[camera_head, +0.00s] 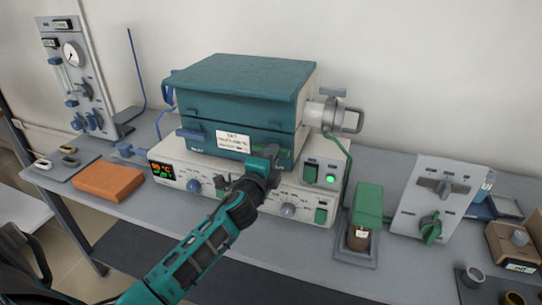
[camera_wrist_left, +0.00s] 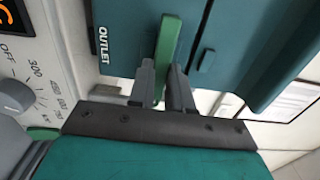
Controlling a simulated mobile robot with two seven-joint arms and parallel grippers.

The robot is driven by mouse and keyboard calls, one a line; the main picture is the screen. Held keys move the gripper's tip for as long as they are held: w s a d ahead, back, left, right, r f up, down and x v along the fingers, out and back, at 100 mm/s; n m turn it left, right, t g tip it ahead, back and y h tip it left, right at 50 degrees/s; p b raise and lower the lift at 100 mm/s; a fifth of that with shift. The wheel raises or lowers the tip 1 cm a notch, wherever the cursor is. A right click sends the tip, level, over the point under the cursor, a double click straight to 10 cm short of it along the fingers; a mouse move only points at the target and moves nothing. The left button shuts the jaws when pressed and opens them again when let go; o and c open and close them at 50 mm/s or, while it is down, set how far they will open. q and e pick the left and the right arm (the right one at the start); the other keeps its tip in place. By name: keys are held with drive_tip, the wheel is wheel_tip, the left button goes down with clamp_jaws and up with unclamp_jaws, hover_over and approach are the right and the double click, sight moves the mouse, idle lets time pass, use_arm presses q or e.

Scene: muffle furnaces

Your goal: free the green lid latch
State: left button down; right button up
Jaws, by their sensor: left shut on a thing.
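The teal furnace (camera_head: 240,90) stands on a white control unit at the middle of the bench, its lid down. The green lid latch (camera_wrist_left: 168,45) is an upright bar on the furnace front in the left wrist view, beside the word OUTLET. My left gripper (camera_wrist_left: 164,88) is shut on the lower part of this latch, one finger on each side. In the head view my left gripper (camera_head: 266,160) reaches the furnace's front right and hides the latch there. My right gripper is not in view.
The control unit (camera_head: 327,210) has knobs, a lit display and a green lamp. An orange block (camera_head: 108,182) lies to the left. A green-topped container (camera_head: 367,203) and a grey valve panel (camera_head: 432,200) stand to the right.

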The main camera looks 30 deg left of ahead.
use_arm(q)
drive_tip(key=c, duration=1)
unclamp_jaws()
drive_tip(key=shift+c, duration=0.2)
drive_tip(key=v, duration=1.3)
drive_tip(key=shift+b, duration=0.45)
drive_tip(key=shift+a, duration=0.1)
